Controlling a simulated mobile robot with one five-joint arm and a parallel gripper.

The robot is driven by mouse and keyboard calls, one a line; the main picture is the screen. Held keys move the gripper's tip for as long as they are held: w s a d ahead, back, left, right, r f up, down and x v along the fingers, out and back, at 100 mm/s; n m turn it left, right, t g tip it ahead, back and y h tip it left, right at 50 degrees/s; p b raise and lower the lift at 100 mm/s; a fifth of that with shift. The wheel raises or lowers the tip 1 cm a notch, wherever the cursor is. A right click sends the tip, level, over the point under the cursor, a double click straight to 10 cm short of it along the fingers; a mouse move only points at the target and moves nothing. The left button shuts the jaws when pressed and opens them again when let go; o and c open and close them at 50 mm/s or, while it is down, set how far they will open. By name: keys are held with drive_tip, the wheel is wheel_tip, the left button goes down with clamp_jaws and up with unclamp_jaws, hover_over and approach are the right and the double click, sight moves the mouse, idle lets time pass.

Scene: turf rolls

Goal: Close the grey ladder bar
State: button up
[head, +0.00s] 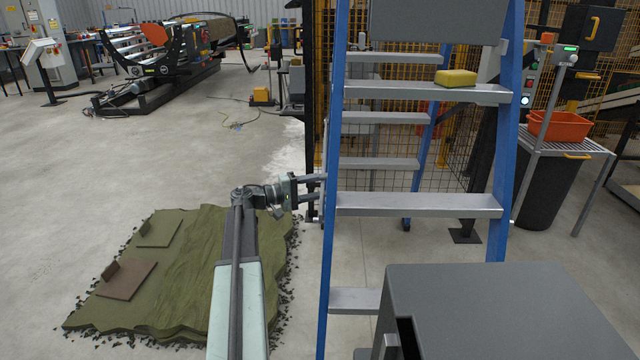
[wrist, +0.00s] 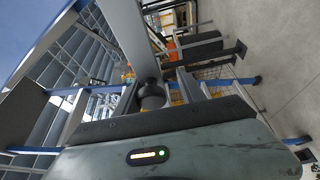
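The blue stepladder (head: 335,150) with grey treads stands upright right of centre in the head view. My gripper (head: 322,186) is level, beside its left rail, with two fingers apart pointing right. The fingertips reach the rail's edge in the picture; I cannot tell whether they touch it. In the wrist view my gripper (wrist: 160,80) is open, and a dark rounded thing shows between the fingers. A grey flat bar (wrist: 126,35) runs up from just beyond them. I cannot tell for sure that it is the grey ladder bar; no such bar is clearly seen in the head view.
A yellow sponge-like block (head: 456,78) lies on a ladder tread. A turf slab (head: 190,235) lies on the floor at left. A mesh fence (head: 400,140) stands behind the ladder. An orange bin (head: 560,126) sits on a rack at right.

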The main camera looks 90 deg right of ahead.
drive_tip(key=shift+o, duration=0.2)
drive_tip(key=shift+s+d, duration=0.1)
drive_tip(key=shift+s, duration=0.05)
drive_tip(key=v, duration=0.7)
drive_tip(key=shift+w, duration=0.4)
drive_tip(key=shift+f, duration=0.1)
